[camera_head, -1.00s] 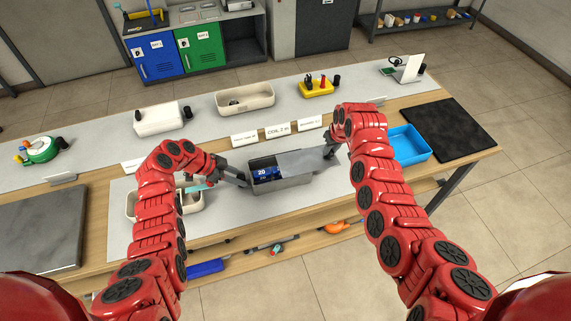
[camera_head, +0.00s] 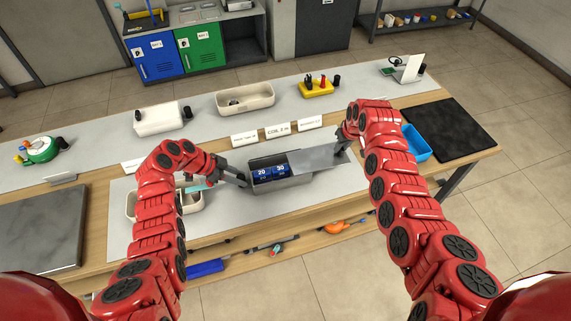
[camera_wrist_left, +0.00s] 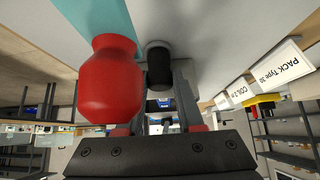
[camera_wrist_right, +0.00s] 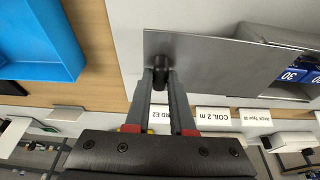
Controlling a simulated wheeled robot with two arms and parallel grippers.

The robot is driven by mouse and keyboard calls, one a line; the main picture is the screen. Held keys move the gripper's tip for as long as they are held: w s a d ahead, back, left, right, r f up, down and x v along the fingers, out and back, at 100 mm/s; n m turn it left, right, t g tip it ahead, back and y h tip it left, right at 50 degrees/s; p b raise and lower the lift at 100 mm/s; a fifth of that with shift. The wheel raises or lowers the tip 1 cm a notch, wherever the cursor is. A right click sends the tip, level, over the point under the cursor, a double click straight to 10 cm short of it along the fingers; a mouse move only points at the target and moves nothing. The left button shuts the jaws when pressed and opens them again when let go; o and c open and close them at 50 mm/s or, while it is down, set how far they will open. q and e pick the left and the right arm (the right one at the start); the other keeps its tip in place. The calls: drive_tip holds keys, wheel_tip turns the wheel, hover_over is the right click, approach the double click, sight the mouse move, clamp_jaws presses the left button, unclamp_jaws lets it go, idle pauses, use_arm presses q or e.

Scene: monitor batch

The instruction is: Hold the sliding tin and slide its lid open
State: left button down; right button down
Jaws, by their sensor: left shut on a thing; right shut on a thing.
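The grey metal tin (camera_head: 283,184) sits on the light mat in the head view. Its flat lid (camera_head: 318,161) is slid partly to the right and sticks out past the tin's right end. My left gripper (camera_head: 243,181) is shut at the tin's left end, on a dark knob (camera_wrist_left: 158,66) in the left wrist view. My right gripper (camera_head: 339,149) is shut on the lid's black knob (camera_wrist_right: 162,72), near the lid's outer end (camera_wrist_right: 215,62).
A blue tray (camera_head: 416,143) and a black mat (camera_head: 448,129) lie to the right. A beige tray (camera_head: 194,205) sits under my left arm. Label cards (camera_head: 278,131) stand behind the tin. A red rounded shape (camera_wrist_left: 107,85) is close in the left wrist view.

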drive_tip(key=shift+w+d, duration=0.15)
drive_tip(key=shift+d, duration=0.3)
idle(0.3)
drive_tip(key=c, duration=0.7)
unclamp_jaws()
drive_tip(key=shift+r, duration=0.1)
drive_tip(key=v, duration=1.1)
drive_tip(key=shift+s+r, duration=0.25)
drive_tip(key=shift+r, duration=0.1)
